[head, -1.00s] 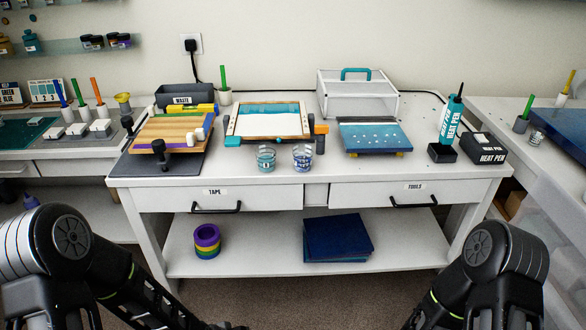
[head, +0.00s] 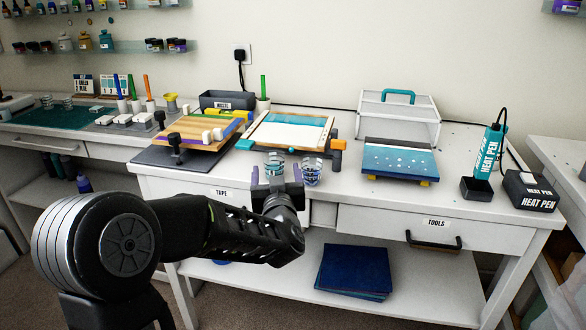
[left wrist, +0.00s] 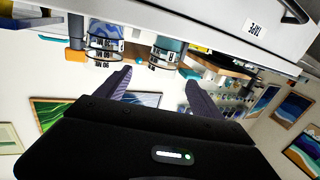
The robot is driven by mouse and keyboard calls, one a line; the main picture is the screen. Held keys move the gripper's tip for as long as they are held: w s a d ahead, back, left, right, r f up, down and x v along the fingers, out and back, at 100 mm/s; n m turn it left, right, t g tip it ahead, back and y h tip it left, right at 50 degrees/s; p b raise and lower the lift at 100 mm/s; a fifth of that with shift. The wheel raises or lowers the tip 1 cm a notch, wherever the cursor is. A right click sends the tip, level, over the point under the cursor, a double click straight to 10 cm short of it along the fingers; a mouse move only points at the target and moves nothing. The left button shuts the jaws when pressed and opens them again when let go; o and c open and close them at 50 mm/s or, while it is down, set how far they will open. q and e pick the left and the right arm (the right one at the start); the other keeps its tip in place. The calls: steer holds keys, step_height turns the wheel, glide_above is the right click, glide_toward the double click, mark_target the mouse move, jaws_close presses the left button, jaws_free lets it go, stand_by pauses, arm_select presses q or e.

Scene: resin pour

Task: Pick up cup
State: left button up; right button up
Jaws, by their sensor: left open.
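Two clear measuring cups stand side by side near the front edge of the workbench. The teal cup (head: 274,163) is on the left, and the blue-purple cup (head: 312,171) is on the right. My left gripper (head: 276,178) is open and empty in front of the teal cup, its fingers pointing toward it. In the left wrist view, which is upside down, the teal cup (left wrist: 167,50) shows beyond the gap between the open fingers (left wrist: 155,82), and the blue-purple cup (left wrist: 106,38) is to its left. Neither finger clearly touches a cup. My right gripper is out of view.
A wood-framed tray (head: 250,140) with a teal-and-white panel lies behind the cups. A striped board with clamps (head: 197,140) is to the left. A blue panel (head: 400,160) is to the right, with a heat pen (head: 492,150) beyond. Drawers line the bench front.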

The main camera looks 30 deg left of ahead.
mark_target(274, 163)
arm_select(q)
steer(key=shift+s+a, duration=0.15)
steer(key=shift+a, duration=0.05)
steer(key=shift+x, duration=1.3)
steer(key=shift+x, duration=2.65)
steer(key=shift+d, duration=0.1)
